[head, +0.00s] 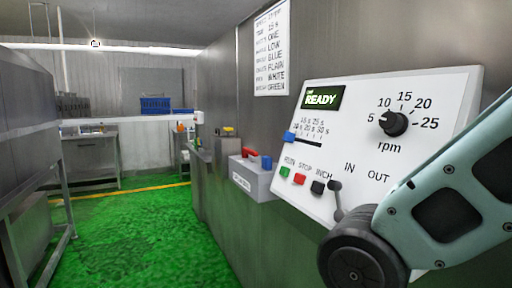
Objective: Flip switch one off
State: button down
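No switch in view carries a readable "one" label, so I cannot tell which is switch one. A grey box (252,180) on the wall left of the panel has a red handle (249,152) and a blue part (267,162) on top. Its front label is too small to read. The white control panel (340,112) has a dark lever (337,198) beside the words IN and OUT, and its lower end is partly hidden by my arm. Green (284,172), red (299,179) and black (318,187) buttons sit below RUN, STOP and INCH. My gripper is out of view.
My arm covers the lower right of the panel. A written sheet (272,48) hangs above. Green floor (130,235) is open at left, beside a metal frame (62,190).

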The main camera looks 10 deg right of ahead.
aim_at(245, 151)
jog(key=i+j, duration=0.4)
jog(key=i, duration=0.25)
jog(key=i+j+z, duration=0.1)
jog(key=i+j, duration=0.35)
jog(key=i, duration=0.2)
jog(key=i+j, duration=0.45)
jog(key=i, duration=0.2)
jog(key=z, duration=0.05)
